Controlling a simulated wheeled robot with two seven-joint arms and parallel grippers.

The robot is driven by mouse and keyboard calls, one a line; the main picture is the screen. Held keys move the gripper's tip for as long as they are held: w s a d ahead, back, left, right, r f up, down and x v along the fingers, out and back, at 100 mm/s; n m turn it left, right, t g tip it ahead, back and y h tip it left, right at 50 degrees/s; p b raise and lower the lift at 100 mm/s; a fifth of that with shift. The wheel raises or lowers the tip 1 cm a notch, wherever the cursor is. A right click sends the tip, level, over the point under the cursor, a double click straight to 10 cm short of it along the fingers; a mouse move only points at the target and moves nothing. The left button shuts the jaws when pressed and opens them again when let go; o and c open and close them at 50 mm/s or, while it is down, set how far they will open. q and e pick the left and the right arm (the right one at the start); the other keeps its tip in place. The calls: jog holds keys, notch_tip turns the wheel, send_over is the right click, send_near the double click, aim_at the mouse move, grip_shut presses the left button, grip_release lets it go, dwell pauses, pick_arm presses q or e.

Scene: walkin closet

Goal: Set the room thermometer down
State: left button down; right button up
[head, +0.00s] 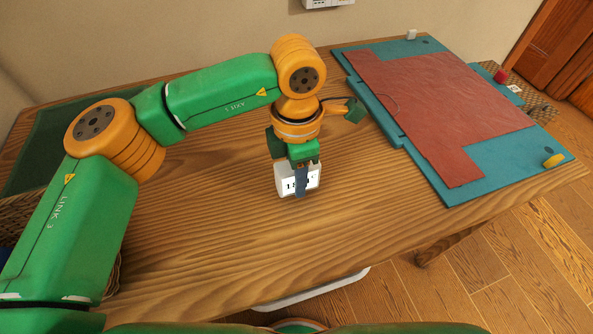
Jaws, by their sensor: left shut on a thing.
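The room thermometer (285,182) is a small white block with dark digits on its face, near the middle of the head view. My left gripper (301,172) is shut on it from above, with a dark finger across the front of its face. The thermometer is upright over the wooden table (220,245). I cannot tell whether its underside touches the table top. Part of its face and its top are hidden by the gripper. My right gripper is not in view.
A teal board (455,190) with a reddish-brown sheet (440,105) lies on the table's right side. A dark green mat (50,140) lies at the far left, near a wicker basket (15,215). The table's front middle is clear.

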pick_arm(q)
jog(key=shift+f, duration=0.9)
jog(key=c, duration=0.9)
grip_release()
jog(key=o, duration=0.4)
jog(key=shift+r, duration=0.5)
notch_tip(320, 180, up, 11)
jog(key=shift+r+p, duration=0.2)
jog(key=shift+p, duration=0.3)
